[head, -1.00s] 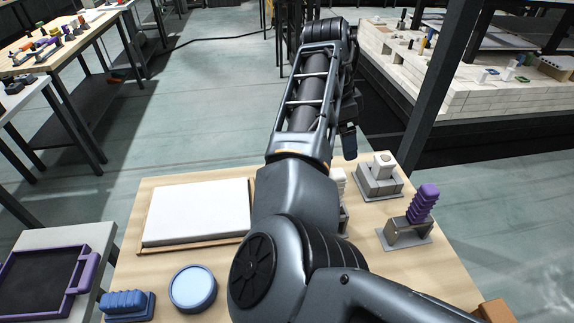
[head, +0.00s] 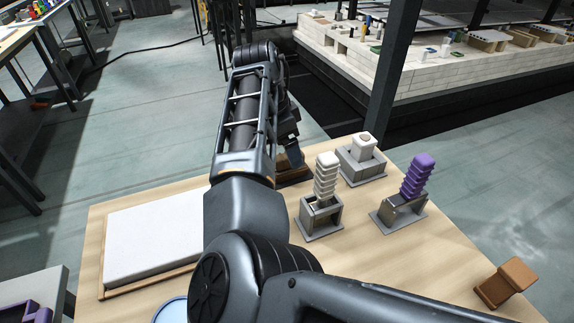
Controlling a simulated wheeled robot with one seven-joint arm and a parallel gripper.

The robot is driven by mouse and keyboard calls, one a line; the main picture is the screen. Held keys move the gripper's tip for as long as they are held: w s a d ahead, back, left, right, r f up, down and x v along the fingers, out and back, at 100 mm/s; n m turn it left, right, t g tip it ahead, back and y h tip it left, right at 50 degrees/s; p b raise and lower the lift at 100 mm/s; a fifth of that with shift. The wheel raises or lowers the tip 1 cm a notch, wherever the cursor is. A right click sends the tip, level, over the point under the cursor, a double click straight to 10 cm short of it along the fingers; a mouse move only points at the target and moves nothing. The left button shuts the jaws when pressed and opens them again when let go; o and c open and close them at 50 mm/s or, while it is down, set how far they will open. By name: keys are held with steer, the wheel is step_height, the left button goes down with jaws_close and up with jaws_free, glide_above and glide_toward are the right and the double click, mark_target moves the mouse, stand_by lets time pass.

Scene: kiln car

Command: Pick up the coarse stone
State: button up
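I cannot tell for sure which thing is the coarse stone. A white ribbed piece (head: 327,177) stands upright in a grey holder (head: 321,218). A purple ribbed piece (head: 417,178) leans in another grey holder (head: 402,213). A pale block (head: 363,146) sits in a grey stand (head: 361,168) behind them. A brown piece (head: 508,283) lies tilted at the right. My gripper (head: 293,157) points down at the table's far edge, beside a brown, partly hidden thing (head: 292,174). My arm hides much of it, and whether its fingers are open does not show.
The wooden table (head: 400,270) has free room at its front right. A white slab in a wooden tray (head: 150,235) lies left of my arm. Part of a blue round dish (head: 170,311) shows at the bottom. A dark post (head: 388,100) stands behind the table.

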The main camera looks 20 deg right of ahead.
steer(key=x, duration=0.4)
steer(key=shift+a+f, duration=0.15)
steer(key=shift+f, duration=0.35)
steer(key=shift+c, duration=0.4)
steer(key=c, duration=1.2)
